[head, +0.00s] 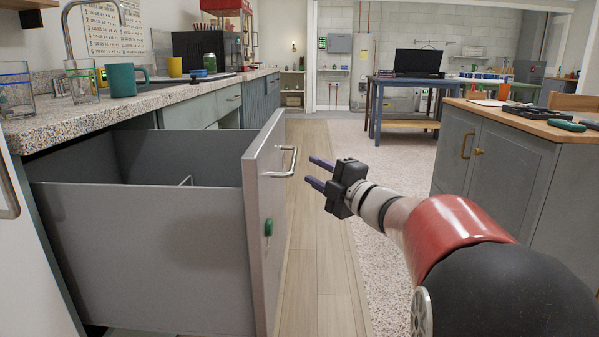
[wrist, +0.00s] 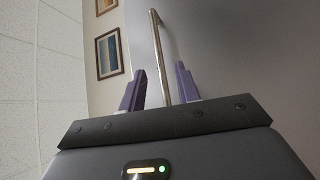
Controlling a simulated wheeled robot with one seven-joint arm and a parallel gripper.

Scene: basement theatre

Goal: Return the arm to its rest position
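My gripper (head: 317,173) is open and empty at the end of my outstretched arm. Its two purple fingers point left toward the metal handle (head: 291,162) of a grey drawer front (head: 264,210). In the head view the fingertips appear a little to the right of the handle and apart from it. In the wrist view my gripper (wrist: 160,85) shows both fingers spread, with the bar handle (wrist: 158,50) seen in the gap between them, farther ahead. The deep drawer (head: 140,255) is pulled far out from under the counter, and a thin wire piece shows inside it.
The speckled counter (head: 100,110) at left holds a teal mug (head: 121,80), glasses and a yellow cup (head: 175,67). A wood-topped cabinet (head: 495,150) with tools stands at right. A blue table (head: 405,90) stands farther back. The floor (head: 320,240) between drawer and cabinet is clear.

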